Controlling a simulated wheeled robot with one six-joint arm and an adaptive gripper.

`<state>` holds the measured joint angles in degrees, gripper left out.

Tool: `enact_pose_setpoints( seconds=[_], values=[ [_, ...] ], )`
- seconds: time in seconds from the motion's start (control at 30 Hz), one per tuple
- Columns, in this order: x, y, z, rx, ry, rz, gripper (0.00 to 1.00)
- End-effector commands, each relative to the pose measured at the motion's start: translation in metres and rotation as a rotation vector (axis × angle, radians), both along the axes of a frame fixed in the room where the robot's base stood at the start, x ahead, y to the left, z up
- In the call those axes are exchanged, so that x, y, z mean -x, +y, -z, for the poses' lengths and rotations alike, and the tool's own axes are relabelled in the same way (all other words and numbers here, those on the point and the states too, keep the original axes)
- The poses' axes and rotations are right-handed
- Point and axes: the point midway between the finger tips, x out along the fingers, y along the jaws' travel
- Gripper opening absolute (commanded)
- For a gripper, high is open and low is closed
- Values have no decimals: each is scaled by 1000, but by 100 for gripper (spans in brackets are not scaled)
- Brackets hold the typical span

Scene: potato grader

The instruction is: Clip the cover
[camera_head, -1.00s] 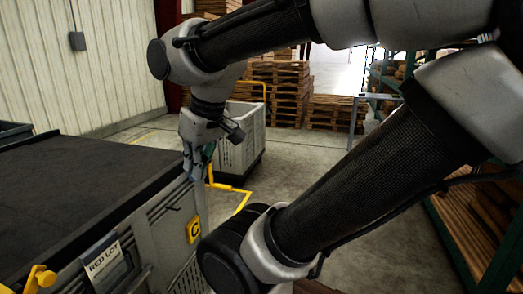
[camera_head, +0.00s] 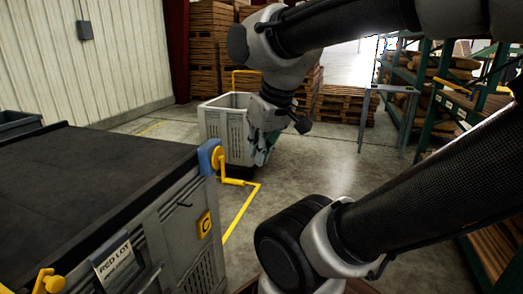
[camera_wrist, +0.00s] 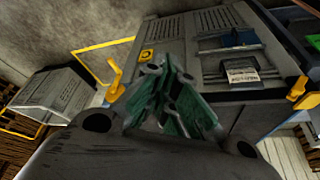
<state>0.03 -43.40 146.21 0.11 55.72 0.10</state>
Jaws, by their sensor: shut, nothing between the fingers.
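A dark flat cover (camera_head: 90,170) lies on a grey crate (camera_head: 175,235) that carries a "RED LOT" card (camera_head: 115,262). At its right corner is a blue block with a yellow clip (camera_head: 217,158); I cannot tell whether it is fastened. Another yellow clip (camera_head: 47,281) sits at the front left, and it also shows in the wrist view (camera_wrist: 297,90). My gripper (camera_head: 262,152) is right of the crate's corner, apart from it, pointing down. In the wrist view its green fingers (camera_wrist: 165,72) are closed together and empty, with the crate's front beyond.
A grey slatted bin (camera_head: 222,125) stands behind my gripper, before stacked wooden pallets (camera_head: 345,105). Green shelving (camera_head: 425,90) is at the right. The concrete floor between is open.

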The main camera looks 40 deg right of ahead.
Motion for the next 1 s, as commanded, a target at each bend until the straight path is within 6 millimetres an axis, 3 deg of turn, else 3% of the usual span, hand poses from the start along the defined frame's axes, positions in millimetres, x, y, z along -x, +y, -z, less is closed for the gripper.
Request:
enact_pose_setpoints(
  seconds=[0.4,0.57,0.67,0.77,1.0],
  values=[
    [-1,3,1,0,4,-15,0],
    [-17,22,23,6,126,-100,0],
    [-39,48,40,-13,233,-164,0],
    [-60,88,59,-65,346,-172,0],
    [-93,194,110,-217,613,100,0]
  ],
)
